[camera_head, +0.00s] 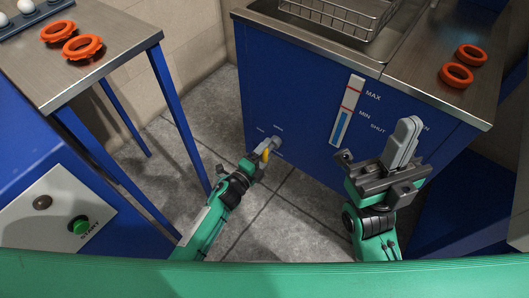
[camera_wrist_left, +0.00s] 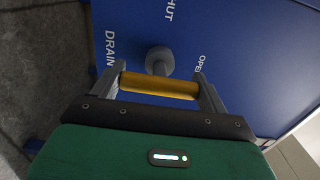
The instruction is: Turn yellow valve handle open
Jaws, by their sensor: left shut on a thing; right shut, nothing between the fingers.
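The yellow valve handle (camera_wrist_left: 160,86) is a short bar on a grey round stem (camera_wrist_left: 159,58) that comes out of the blue panel. In the left wrist view the bar lies crosswise between the two fingers of my left gripper (camera_wrist_left: 165,82), which is shut on it. Labels DRAIN, SHUT and OPEN surround the valve in the left wrist view. My right gripper (camera_head: 406,140) is shut and empty in front of the cabinet.
The blue cabinet (camera_head: 300,100) has a sink with a wire rack (camera_head: 345,14) and a MIN/MAX level gauge (camera_head: 347,110). Orange rings (camera_head: 457,75) lie on its top. A metal-topped table (camera_head: 110,45) with orange rings stands left. A START button (camera_head: 80,225) is at lower left. The tiled floor between is clear.

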